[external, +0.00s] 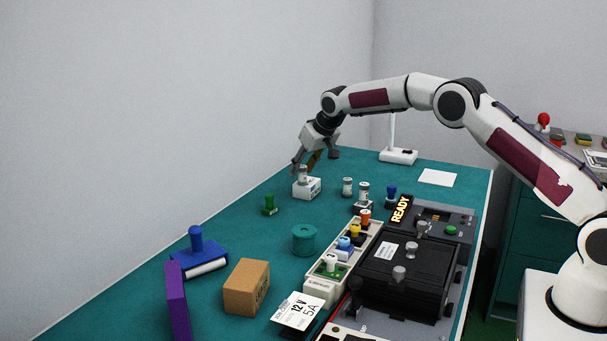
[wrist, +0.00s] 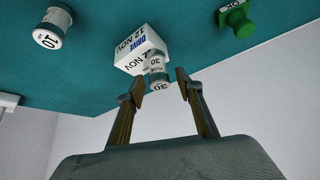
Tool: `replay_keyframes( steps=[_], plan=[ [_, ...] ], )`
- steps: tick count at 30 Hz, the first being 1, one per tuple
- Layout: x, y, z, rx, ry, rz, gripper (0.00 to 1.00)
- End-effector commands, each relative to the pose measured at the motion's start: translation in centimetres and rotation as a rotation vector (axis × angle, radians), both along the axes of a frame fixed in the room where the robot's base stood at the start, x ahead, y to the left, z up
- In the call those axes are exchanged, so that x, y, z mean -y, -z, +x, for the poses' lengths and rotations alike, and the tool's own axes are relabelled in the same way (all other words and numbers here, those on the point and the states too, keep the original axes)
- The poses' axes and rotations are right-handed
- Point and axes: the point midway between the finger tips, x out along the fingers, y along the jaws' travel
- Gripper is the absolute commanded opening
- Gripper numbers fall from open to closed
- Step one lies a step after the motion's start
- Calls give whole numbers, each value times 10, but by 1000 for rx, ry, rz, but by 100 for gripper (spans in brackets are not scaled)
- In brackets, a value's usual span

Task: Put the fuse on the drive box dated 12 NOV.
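The white drive box (external: 308,189) stands on the teal bench, below my gripper. In the wrist view the box (wrist: 136,48) reads DRIVE and 12 NOV. A silver-and-white fuse (wrist: 156,67) marked 30 appears to stand upright on top of the box; their exact contact is hard to see. The fuse also shows in the external view (external: 303,174). My gripper (wrist: 160,80) is open, with a finger on either side of the fuse's near end and visible gaps between. In the external view my gripper (external: 304,164) is just above the box.
A white fuse marked 10 (wrist: 50,28) stands nearby. A rack of coloured parts (external: 340,263), a black unit (external: 400,275), a teal cylinder (external: 304,240) and a cardboard box (external: 246,287) stand nearer the camera.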

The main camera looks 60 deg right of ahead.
Motion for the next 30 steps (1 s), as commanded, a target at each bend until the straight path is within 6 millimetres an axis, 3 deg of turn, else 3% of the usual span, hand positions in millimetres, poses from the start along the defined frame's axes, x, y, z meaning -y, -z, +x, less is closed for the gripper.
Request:
replay_keyframes(
  steps=[11,30],
  plan=[
    [-5,-22,-12,2,0,-1,36],
    [-21,-81,-46,2,0,-1,36]
  ],
)
